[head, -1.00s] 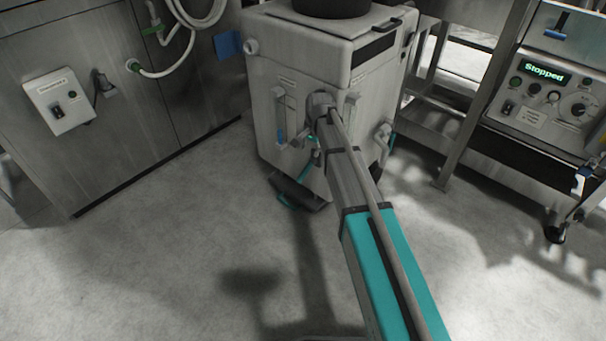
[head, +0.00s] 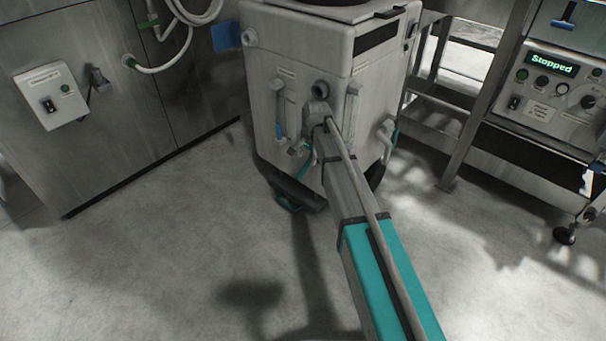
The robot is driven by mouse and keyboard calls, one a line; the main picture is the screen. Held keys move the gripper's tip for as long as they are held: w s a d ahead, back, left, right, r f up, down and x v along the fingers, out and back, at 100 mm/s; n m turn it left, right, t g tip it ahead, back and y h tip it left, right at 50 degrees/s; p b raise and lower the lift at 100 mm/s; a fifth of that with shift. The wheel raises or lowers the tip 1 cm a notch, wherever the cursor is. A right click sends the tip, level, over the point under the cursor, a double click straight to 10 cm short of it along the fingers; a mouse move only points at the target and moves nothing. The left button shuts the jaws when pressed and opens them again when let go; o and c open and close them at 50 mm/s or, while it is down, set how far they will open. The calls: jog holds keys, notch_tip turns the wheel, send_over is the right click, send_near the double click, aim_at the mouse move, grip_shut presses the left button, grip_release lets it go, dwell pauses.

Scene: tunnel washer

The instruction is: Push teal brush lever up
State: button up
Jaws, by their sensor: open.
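A pale grey wheeled machine (head: 300,60) stands at the top middle of the head view. Thin teal parts show on it: a low teal bar (head: 287,205) by a dark piece at its foot, a narrow teal strip (head: 305,168) on its front, and a teal edge (head: 396,136) at its right side. I cannot tell which is the brush lever. My arm reaches up to the machine's front and covers part of it. My gripper (head: 299,150) is small and partly hidden beside my arm, close to the front; it is open. Contact with a teal part cannot be made out.
A steel cabinet (head: 95,140) with a white switch box (head: 52,95) stands at the left. A control panel (head: 550,90) reading "Stopped" is at the right, by a steel frame (head: 485,95). The floor (head: 160,260) at the front left is clear.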

aim_at(304, 167)
jog(key=shift+w+a+f+b, duration=0.1)
jog(key=shift+a+f+b, duration=0.05)
jog(key=shift+f+b, duration=0.85)
jog(key=shift+w+a+f+b, duration=0.1)
jog(key=shift+a+f+b, duration=0.05)
jog(key=shift+f+b, duration=0.9)
jog(key=shift+w+a+f+b, duration=0.1)
jog(key=shift+a+f+b, duration=0.05)
jog(key=shift+f+b, duration=0.85)
jog(key=shift+f, duration=0.15)
grip_shut()
